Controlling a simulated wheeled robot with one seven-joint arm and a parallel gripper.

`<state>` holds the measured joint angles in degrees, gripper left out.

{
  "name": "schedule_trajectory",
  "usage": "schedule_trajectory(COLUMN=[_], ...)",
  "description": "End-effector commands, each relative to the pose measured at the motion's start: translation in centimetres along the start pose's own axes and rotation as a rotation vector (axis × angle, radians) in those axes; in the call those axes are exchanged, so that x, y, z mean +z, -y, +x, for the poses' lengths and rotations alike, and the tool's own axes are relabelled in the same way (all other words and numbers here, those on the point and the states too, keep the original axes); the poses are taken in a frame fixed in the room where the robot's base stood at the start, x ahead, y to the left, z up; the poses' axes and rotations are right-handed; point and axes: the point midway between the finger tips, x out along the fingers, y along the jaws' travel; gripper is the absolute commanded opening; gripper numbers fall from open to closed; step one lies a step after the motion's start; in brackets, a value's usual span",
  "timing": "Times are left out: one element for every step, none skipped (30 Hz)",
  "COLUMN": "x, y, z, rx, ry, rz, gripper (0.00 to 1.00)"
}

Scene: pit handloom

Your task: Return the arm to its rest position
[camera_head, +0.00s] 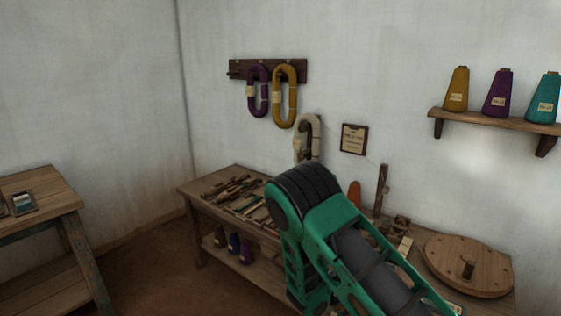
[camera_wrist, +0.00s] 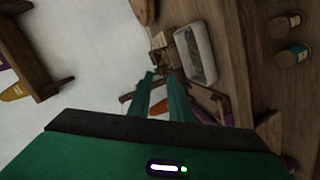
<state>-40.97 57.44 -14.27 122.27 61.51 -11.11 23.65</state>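My arm (camera_head: 335,235) is green and black and rises in front of the workbench in the head view, bent at a dark rounded joint. My gripper (camera_wrist: 160,76) shows in the wrist view as two slim green fingers, apart with a narrow gap and nothing held between them. The gripper is not visible in the head view.
The workbench (camera_head: 195,188) carries many small tools and a round wooden disc (camera_head: 468,264). A wall shelf (camera_head: 490,122) holds three thread cones. Yarn hanks hang from a peg rack (camera_head: 290,68). A side table (camera_head: 55,206) stands left, with open floor between. Jars (camera_wrist: 284,25) show in the wrist view.

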Motion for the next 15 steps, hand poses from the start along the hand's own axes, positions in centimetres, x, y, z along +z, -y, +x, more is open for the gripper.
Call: schedule_trajectory(x=[0.9, 1.6, 2.5, 3.1, 3.9, 4.8, 5.5, 6.2, 7.2, 7.9, 8.6, 9.6, 10.3, 11.0, 11.9], y=[-2.2, -3.2, -4.6, -5.5, -6.5, -7.7, -8.6, -9.5, -10.6, -11.4, -12.2, -13.2, -13.9, -14.7, -15.6], z=[0.5, 0.8, 1.0, 1.1, 1.2, 1.2, 1.2, 1.2, 1.1, 0.9, 0.8, 0.5, 0.2, 0.0, -0.4], rx=[0.000, -0.003, -0.006, -0.011, -0.014, -0.021, -0.027, -0.033, -0.043, -0.050, -0.059, -0.071, -0.082, -0.091, -0.106], ry=[0.060, 0.096, 0.142, 0.175, 0.210, 0.254, 0.287, 0.319, 0.362, 0.393, 0.423, 0.463, 0.493, 0.522, 0.559], rz=[0.039, 0.057, 0.082, 0.101, 0.118, 0.141, 0.160, 0.178, 0.200, 0.218, 0.236, 0.258, 0.274, 0.291, 0.314], gripper=[0.18, 0.18, 0.18, 0.18, 0.18, 0.18, 0.18, 0.18, 0.18, 0.18, 0.18, 0.18, 0.18, 0.18, 0.18])
